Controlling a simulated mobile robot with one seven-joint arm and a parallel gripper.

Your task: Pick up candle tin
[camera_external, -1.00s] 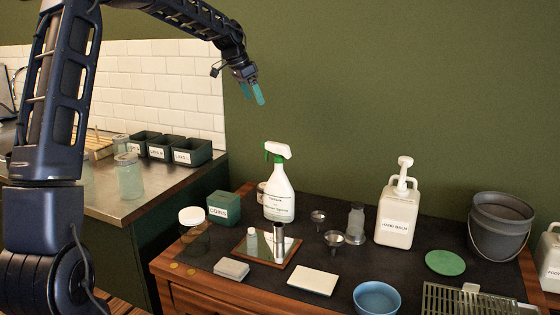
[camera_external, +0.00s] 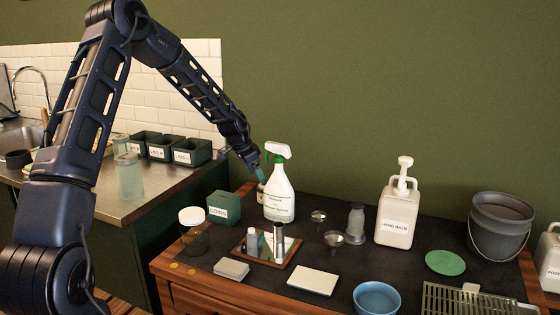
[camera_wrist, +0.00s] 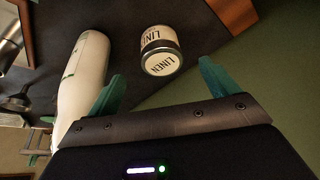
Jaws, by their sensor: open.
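The candle tin is a small round tin with a pale lid and label reading "LINEN"; it shows in the wrist view (camera_wrist: 161,50). In the external view the candle tin (camera_external: 261,195) is mostly hidden behind the white spray bottle (camera_external: 279,197), with only a sliver showing at the bottle's left. My gripper (camera_external: 262,173) is just above the tin there. In the wrist view my gripper (camera_wrist: 158,78) is open, its green fingers apart and empty. The tin lies ahead, between the fingers' directions and not held.
The spray bottle (camera_wrist: 82,80) stands close beside the tin, near one finger. A green box (camera_external: 224,208) and lidded jar (camera_external: 195,230) stand to the left. A mirror tray (camera_external: 290,252) with small containers is in front. The green wall rises behind.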

